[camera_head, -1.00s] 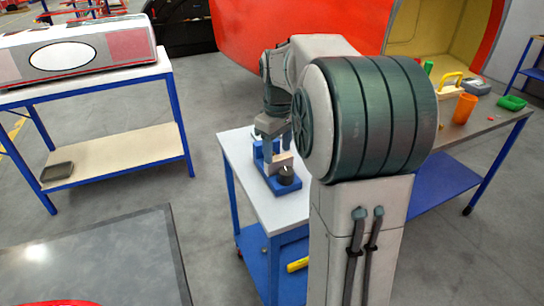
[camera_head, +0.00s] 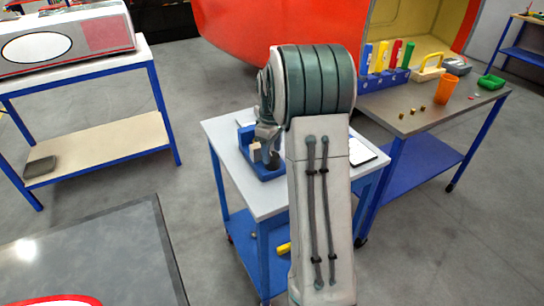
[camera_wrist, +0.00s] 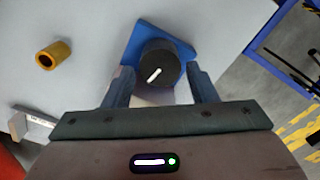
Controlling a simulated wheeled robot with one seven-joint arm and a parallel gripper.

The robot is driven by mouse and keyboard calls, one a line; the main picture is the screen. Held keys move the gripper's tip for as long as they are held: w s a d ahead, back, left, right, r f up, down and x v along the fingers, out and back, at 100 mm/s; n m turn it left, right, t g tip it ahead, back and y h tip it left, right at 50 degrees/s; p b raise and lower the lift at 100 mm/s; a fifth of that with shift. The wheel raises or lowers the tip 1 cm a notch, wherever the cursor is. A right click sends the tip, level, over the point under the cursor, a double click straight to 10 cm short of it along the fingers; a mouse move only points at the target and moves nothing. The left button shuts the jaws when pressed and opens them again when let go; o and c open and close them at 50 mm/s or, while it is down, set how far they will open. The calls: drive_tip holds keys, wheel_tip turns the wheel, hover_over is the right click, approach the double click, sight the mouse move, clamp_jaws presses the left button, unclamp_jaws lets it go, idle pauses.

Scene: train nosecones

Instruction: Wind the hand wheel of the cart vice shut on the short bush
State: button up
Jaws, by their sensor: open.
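The cart vice (camera_head: 262,172) is blue and stands on the white cart top, with a pale block (camera_head: 255,148) at its jaws. In the wrist view its hand wheel (camera_wrist: 170,73) is a round black knob with a white mark, in front of the blue vice body (camera_wrist: 150,31). My gripper (camera_wrist: 160,71) is open, with one finger on each side of the wheel; I cannot tell whether they touch it. A brass-coloured hollow bush (camera_wrist: 53,55) is on the white top, left of the vice. Whether a bush is between the jaws is hidden.
The cart top (camera_head: 225,128) is mostly clear, with a flat white item (camera_head: 366,151) at its right. A dark-edged table (camera_head: 90,250) is at front left.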

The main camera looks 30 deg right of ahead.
drive_tip(key=shift+f, duration=1.5)
drive_tip(key=shift+c, duration=0.3)
drive_tip(key=c, duration=0.6)
drive_tip(key=shift+c, duration=0.2)
drive_tip(key=shift+m, duration=0.3)
